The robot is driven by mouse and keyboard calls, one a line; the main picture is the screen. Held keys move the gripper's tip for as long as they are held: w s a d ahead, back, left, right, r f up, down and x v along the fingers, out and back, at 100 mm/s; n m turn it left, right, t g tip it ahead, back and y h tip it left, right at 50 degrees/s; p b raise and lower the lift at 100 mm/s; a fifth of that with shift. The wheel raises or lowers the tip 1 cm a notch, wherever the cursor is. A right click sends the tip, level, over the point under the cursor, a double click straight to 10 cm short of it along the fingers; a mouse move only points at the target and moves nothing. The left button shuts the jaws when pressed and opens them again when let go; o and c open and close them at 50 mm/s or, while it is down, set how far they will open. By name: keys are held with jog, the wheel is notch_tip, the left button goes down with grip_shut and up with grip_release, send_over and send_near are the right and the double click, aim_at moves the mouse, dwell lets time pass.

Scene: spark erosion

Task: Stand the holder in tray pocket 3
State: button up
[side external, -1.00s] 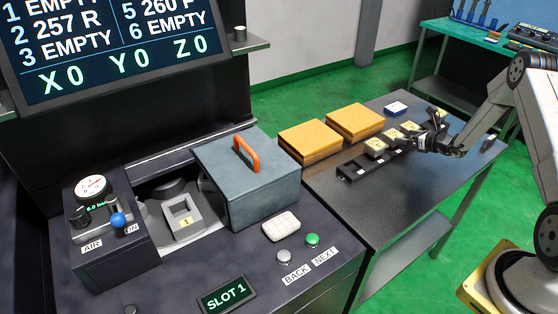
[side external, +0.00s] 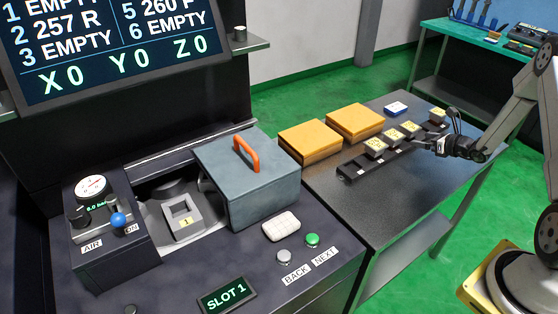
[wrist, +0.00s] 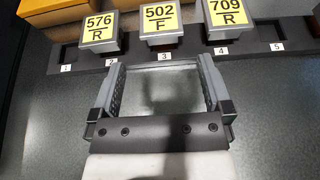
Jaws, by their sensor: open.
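The 502 F holder (wrist: 160,22), with a yellow label, stands upright in the tray behind the number 3 tag. The 576 R holder (wrist: 101,32) stands behind tag 2 and the 709 R holder (wrist: 225,18) behind tag 4. The dark tray (side external: 347,173) lies on the side table with these holders in a row. My gripper (wrist: 160,66) is open and empty. Its fingers point toward the 502 F holder, apart from it. In the side view my gripper (side external: 438,147) is on the near right side of the tray.
The near part of the table (side external: 370,205) is clear. Pockets 1 and 5 look empty.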

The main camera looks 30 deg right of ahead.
jog(key=s+a+r+n+g+y, duration=0.1)
jog(key=a+r+n+g+y, duration=0.25)
jog(key=a+n, duration=0.55)
jog(key=a+r+n+g+y, duration=0.25)
jog(key=a+n+g, duration=0.2)
jog(key=a, duration=0.85)
jog(key=s+a+r+n+g+h, duration=0.1)
jog(key=s+a+r+n+h, duration=0.1)
jog(key=s+a+n, duration=0.4)
jog(key=s+a+r+n+g+h, duration=0.2)
jog(key=s+a+n, duration=0.4)
jog(key=n, duration=1)
jog(key=shift+s+a+r+h, duration=0.25)
jog(key=shift+a+r+h, duration=0.5)
jog(key=shift+h, duration=0.25)
jog(key=shift+d+n, duration=0.1)
jog(key=shift+n, duration=0.15)
jog(key=shift+c, duration=0.2)
